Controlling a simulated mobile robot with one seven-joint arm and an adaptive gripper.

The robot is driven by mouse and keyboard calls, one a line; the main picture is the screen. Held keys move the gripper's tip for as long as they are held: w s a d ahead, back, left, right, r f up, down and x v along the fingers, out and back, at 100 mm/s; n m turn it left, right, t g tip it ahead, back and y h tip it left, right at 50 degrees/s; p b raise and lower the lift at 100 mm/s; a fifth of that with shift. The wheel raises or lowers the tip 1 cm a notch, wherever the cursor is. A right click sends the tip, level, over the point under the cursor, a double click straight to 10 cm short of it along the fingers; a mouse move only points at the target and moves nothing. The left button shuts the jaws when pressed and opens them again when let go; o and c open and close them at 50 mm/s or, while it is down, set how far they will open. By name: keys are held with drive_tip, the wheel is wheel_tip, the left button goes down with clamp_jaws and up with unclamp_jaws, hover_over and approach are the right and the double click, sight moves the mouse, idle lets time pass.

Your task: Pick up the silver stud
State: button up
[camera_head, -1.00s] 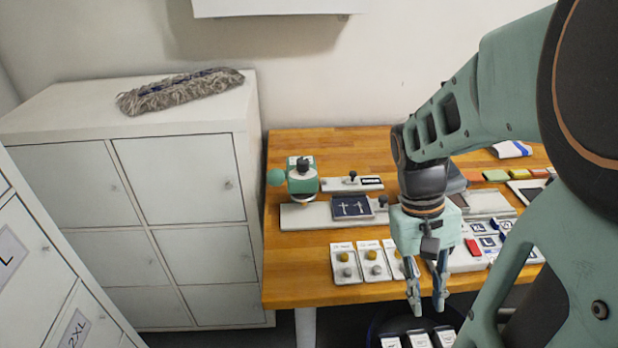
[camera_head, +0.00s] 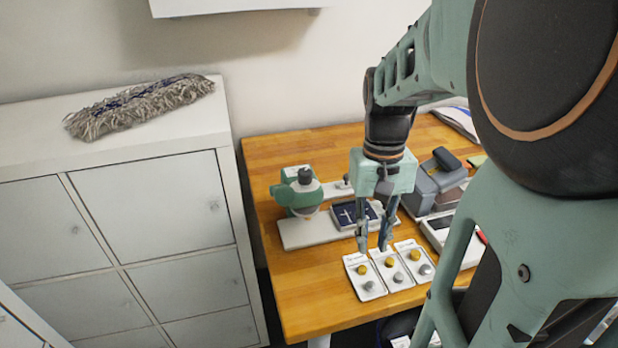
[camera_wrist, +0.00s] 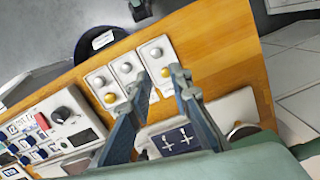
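Three white cards lie side by side near the table's front edge, each with a gold stud and a silver stud. The silver studs are on the left card (camera_head: 369,286), the middle card (camera_head: 398,277) and the right card (camera_head: 425,269). In the wrist view, silver studs show on the near-right card (camera_wrist: 155,52), the middle card (camera_wrist: 126,67) and the left card (camera_wrist: 99,82). My gripper (camera_head: 373,247) is open and empty, pointing down over the cards' far side. In the wrist view its fingers (camera_wrist: 160,74) are apart, with a gold stud (camera_wrist: 166,72) between the tips.
A green press (camera_head: 300,192) on a pale base and a dark blue pad (camera_head: 350,214) stand behind the cards. A grey device (camera_head: 435,180) is to the right. White lockers (camera_head: 150,215) stand left of the table. Bare wood (camera_head: 310,290) lies left of the cards.

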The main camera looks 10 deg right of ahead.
hover_over(371, 283)
drive_tip(key=w, duration=0.1)
wheel_tip(371, 283, down, 5)
drive_tip(key=shift+f, duration=0.1)
drive_tip(key=f, duration=0.5)
drive_tip(key=shift+s+f+b, duration=0.3)
drive_tip(key=shift+s+b, duration=0.05)
drive_tip(key=shift+s, duration=0.05)
drive_tip(key=c, duration=0.4)
drive_tip(key=shift+r, duration=0.15)
